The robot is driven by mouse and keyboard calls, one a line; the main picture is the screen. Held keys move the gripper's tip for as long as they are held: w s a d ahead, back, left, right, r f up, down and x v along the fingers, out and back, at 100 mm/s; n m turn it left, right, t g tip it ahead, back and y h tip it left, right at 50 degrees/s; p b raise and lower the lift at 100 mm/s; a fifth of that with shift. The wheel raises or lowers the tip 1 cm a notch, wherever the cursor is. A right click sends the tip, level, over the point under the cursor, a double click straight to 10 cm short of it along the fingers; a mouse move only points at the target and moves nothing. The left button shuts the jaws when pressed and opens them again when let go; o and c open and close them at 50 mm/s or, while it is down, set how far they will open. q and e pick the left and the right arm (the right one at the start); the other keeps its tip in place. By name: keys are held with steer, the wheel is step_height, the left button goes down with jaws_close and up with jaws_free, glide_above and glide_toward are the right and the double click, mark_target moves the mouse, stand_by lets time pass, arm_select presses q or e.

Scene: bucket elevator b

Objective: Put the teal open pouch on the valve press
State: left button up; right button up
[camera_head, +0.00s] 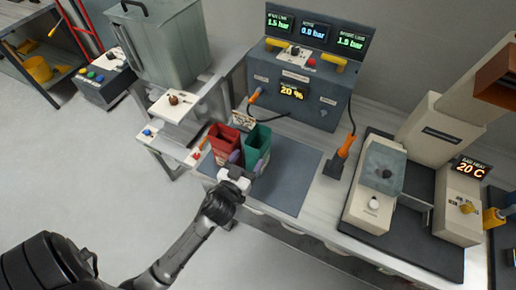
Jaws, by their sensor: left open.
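The teal open pouch (257,146) stands upright with its mouth up on the dark mat near the middle of the bench. My left gripper (242,164) is at the near left side of the teal pouch, with its fingers apart. I cannot tell whether it touches the pouch, and its fingers hide part of the pouch's lower front. No label that I can read names the valve press, so I cannot tell which machine it is. My right gripper is not in view.
A red open pouch (222,139) stands close left of the teal one. The dark mat (295,175) is bare to the right. A gauge unit (298,85) stands behind, an orange-handled tool (343,155) right of the mat, and a heat machine (460,200) further right.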

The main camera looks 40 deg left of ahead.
mark_target(252, 155)
arm_select(q)
steer(key=shift+x, duration=2.7)
steer(key=shift+f, duration=0.1)
steer(key=shift+c, duration=0.4)
steer(key=c, duration=0.4)
